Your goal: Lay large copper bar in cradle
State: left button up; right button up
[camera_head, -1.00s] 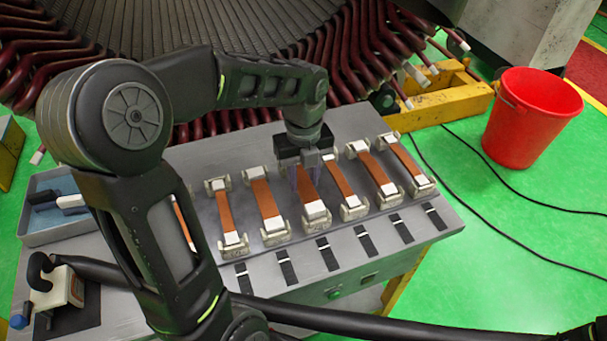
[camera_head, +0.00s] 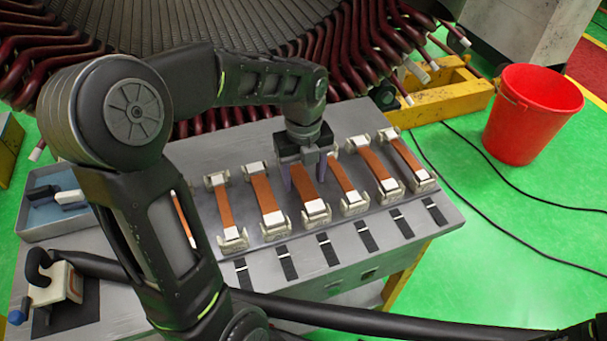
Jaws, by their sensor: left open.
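Several copper bars with white ends lie in pairs of pale cradles on the grey bench top. My left gripper (camera_head: 306,172) is open, pointing down over one copper bar (camera_head: 308,188) near the middle of the row. Its fingers stand at either side of this bar, and the gripper hides the bar's far end. The bar's near end rests in a cradle (camera_head: 315,217). I cannot tell whether the fingers touch the bar. My left arm partly hides the leftmost copper bar (camera_head: 184,218). The right gripper is not in view.
A blue-lined tray (camera_head: 60,226) and a clamp-like tool (camera_head: 58,283) are at the bench's left. Dark strips line the front edge. The large stator (camera_head: 330,50) with dark red coil ends stands behind. A red bucket (camera_head: 530,115) and cables are on the green floor at right.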

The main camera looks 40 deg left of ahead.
aim_at(304, 182)
pick_arm(q)
jog(key=shift+r, duration=3.95)
